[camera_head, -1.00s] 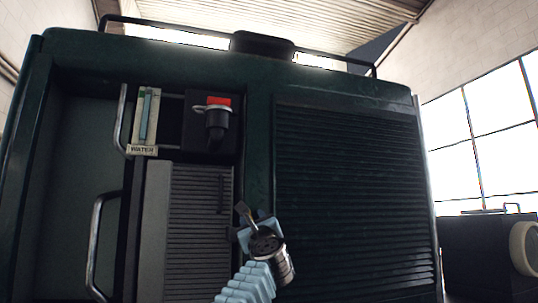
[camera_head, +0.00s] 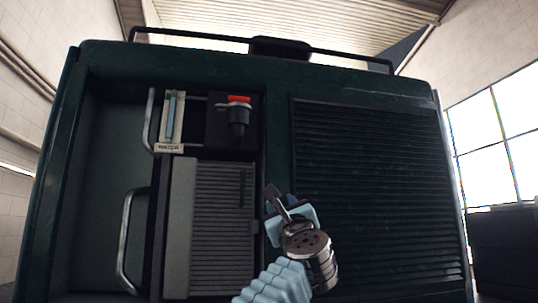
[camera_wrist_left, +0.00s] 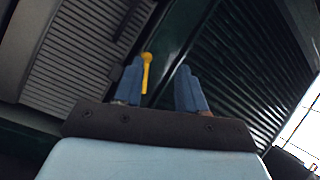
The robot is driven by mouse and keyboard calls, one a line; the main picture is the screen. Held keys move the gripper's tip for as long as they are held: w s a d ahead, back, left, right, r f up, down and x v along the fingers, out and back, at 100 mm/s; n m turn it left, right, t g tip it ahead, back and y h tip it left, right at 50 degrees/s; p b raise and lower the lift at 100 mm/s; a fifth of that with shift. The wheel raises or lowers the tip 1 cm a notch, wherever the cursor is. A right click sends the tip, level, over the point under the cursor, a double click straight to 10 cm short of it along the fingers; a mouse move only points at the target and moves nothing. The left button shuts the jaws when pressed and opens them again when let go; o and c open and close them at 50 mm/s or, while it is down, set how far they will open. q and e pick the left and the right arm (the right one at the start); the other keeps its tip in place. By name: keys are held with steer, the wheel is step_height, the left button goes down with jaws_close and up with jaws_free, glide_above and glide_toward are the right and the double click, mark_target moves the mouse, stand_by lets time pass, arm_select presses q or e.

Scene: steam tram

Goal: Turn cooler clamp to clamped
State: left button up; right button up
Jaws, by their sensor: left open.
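A yellow lever with a rounded head (camera_wrist_left: 147,68), which looks like the cooler clamp, shows in the left wrist view on the dark green post between two ribbed panels. It lies between my left gripper's blue fingers (camera_wrist_left: 160,82), closer to the left one. The fingers are apart and not closed on it; I cannot tell whether they touch it. In the head view my left gripper (camera_head: 272,212) is in front of the green post, right of the grey ribbed panel. The lever is hidden there. My right gripper is in neither view.
The dark green cabinet (camera_head: 277,140) fills the head view. A curved metal handle (camera_head: 127,240) sticks out at left. A water gauge (camera_head: 172,118) and a red-topped black fitting (camera_head: 238,115) sit above the grey ribbed panel (camera_head: 222,225). Dark louvres (camera_head: 375,180) are at right.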

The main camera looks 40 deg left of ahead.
arm_select(q)
step_height(320, 180, up, 12)
steer(key=s+a+n+g+y+p, duration=0.1)
steer(key=s+n+g+y+p, duration=0.1)
steer(key=n+g+y+p, duration=0.2)
steer(key=n+g+y, duration=0.1)
steer(key=n+y, duration=0.1)
steer(key=shift+s+a+y, duration=0.2)
steer(key=shift+a+y, duration=0.2)
steer(key=shift+f, duration=0.15)
